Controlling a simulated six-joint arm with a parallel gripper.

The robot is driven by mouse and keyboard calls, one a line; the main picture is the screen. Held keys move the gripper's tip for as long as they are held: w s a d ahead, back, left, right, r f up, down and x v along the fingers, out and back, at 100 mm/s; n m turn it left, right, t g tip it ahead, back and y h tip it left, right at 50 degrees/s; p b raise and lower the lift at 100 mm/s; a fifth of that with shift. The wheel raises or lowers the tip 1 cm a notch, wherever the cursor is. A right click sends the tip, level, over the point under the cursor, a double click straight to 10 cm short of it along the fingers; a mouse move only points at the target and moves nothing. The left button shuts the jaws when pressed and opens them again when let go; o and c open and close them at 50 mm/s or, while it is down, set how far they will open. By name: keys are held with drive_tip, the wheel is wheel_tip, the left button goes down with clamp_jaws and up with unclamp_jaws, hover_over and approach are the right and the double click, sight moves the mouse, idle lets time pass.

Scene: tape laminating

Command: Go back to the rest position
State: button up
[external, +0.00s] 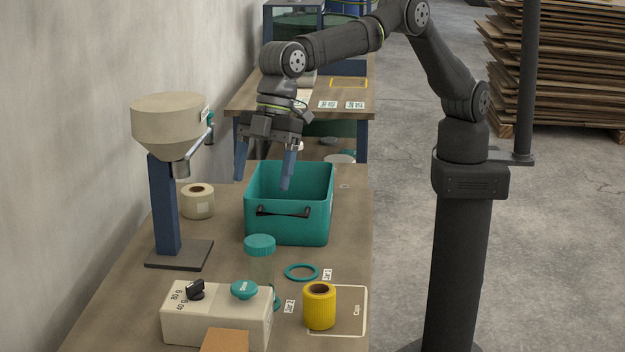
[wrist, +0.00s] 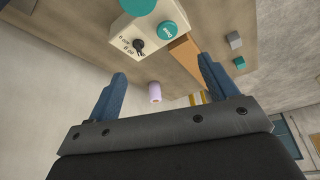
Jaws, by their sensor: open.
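My gripper (external: 264,181) hangs from my bent arm with its two blue fingers pointing down. The fingers are spread apart with nothing between them. In the external view it is by the back left part of the teal bin (external: 289,227), and one fingertip overlaps the bin's opening. I cannot tell its exact height over the bin. In the wrist view my gripper (wrist: 162,68) is also open and empty, seen against the wall and the bench edge.
On the bench are a beige hopper (external: 167,125) on a blue post, a cream tape roll (external: 198,202), a teal-lidded jar (external: 259,245), a teal ring (external: 301,272), a yellow roll (external: 320,306) and a control box (external: 216,315) with a knob and teal button. A second table (external: 345,99) stands behind.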

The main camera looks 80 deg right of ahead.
drive_tip(key=w+d+r+m, duration=0.1)
drive_tip(key=w+d+r, duration=0.4)
drive_tip(key=r, duration=0.5)
drive_tip(key=w+d+r+m, duration=0.1)
drive_tip(key=w+d, duration=0.2)
drive_tip(key=d, duration=0.3)
drive_tip(key=w+d+r+m+t, duration=0.1)
drive_tip(key=w+d, duration=0.3)
drive_tip(key=d, duration=0.2)
drive_tip(key=w+d+r+m+h, duration=0.1)
drive_tip(key=w+d, duration=0.3)
drive_tip(key=d, duration=0.1)
drive_tip(key=shift+w+d+r+m+t, duration=0.15)
drive_tip(key=shift+w+d+m+t, duration=0.15)
drive_tip(key=shift+d, duration=0.1)
drive_tip(key=w+d+f+m, duration=0.1)
drive_tip(key=w+d, duration=0.2)
drive_tip(key=d, duration=0.8)
drive_tip(key=shift+w+d+f+m+h, duration=0.2)
drive_tip(key=shift+w+d+m+h, duration=0.1)
drive_tip(key=shift+m, duration=0.1)
